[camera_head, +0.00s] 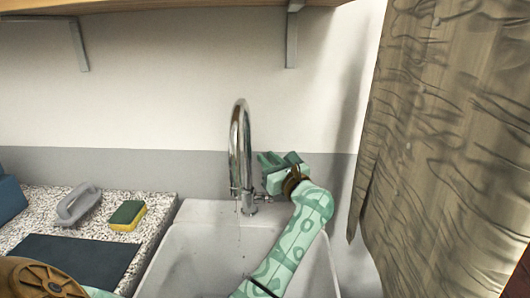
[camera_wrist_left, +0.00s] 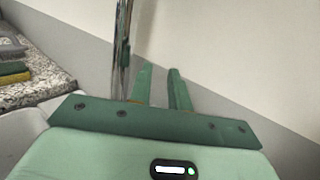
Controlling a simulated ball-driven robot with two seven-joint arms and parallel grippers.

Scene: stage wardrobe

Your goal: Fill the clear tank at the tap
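The chrome tap (camera_head: 240,150) rises in a tall arc at the back of the white sink (camera_head: 190,255); a small side lever (camera_head: 263,197) shows near its base. A few thin pale streaks show under its spout, too faint to tell if they are water. My left gripper (camera_head: 279,158) is just right of the tap's neck, above the lever. In the left wrist view its two green fingers (camera_wrist_left: 161,72) stand apart with nothing between them, and the tap (camera_wrist_left: 122,50) is left of them. I cannot make out the clear tank. My right gripper is not in view.
A speckled counter (camera_head: 160,205) left of the sink holds a grey handled thing (camera_head: 78,205), a yellow-green sponge (camera_head: 127,215) and a dark mat (camera_head: 75,262). A brown curtain (camera_head: 430,140) hangs at the right. A wooden shelf (camera_head: 150,5) runs overhead.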

